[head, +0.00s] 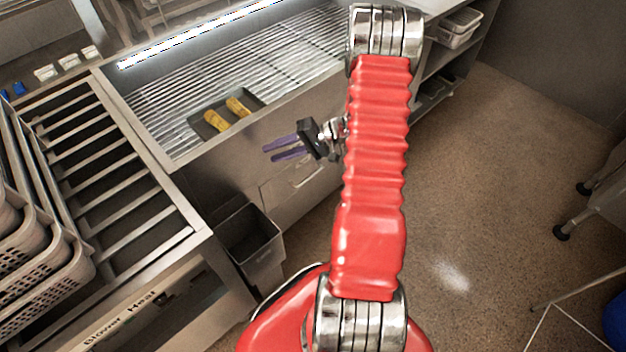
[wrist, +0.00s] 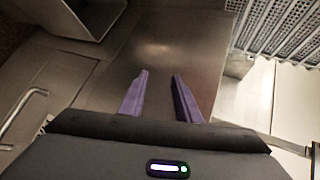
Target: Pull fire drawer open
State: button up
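A metal drawer front (head: 280,190) with a bar handle (head: 309,183) is set low in the steel counter in the head view. No fire label is readable on it. The handle also shows at the left edge of the wrist view (wrist: 20,120). My gripper (head: 268,152) has two purple fingers, set apart with nothing between them. It is beside the counter front, above and left of the handle in the head view. In the wrist view the fingers (wrist: 160,75) point at a plain metal panel, with the handle off to their left.
A grey bin (head: 250,240) stands left of the drawer. A dark tray (head: 225,116) with two yellow items lies on the grill above. Stacked perforated baskets (head: 40,270) are at the left. Open floor (head: 510,190) lies to the right.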

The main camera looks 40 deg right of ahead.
jog(key=s+d+f+m+t+h, duration=0.2)
jog(key=s+d+f+m+h, duration=0.1)
jog(key=f, duration=0.6)
jog(key=s+d+f+m+t+h, duration=0.2)
jog(key=s+d+f+m+h, duration=0.1)
jog(key=d+f, duration=0.5)
jog(key=s+d+f+m+t+h, duration=0.3)
jog(key=s+d+f, duration=0.2)
jog(key=f, duration=0.6)
jog(key=shift+s+d+f+h, duration=0.3)
jog(key=shift+s+d+h, duration=0.05)
jog(key=shift+h, duration=0.05)
jog(key=x, duration=1.4)
jog(key=shift+a+r, duration=0.1)
jog(key=shift+r, duration=0.05)
grip_shut()
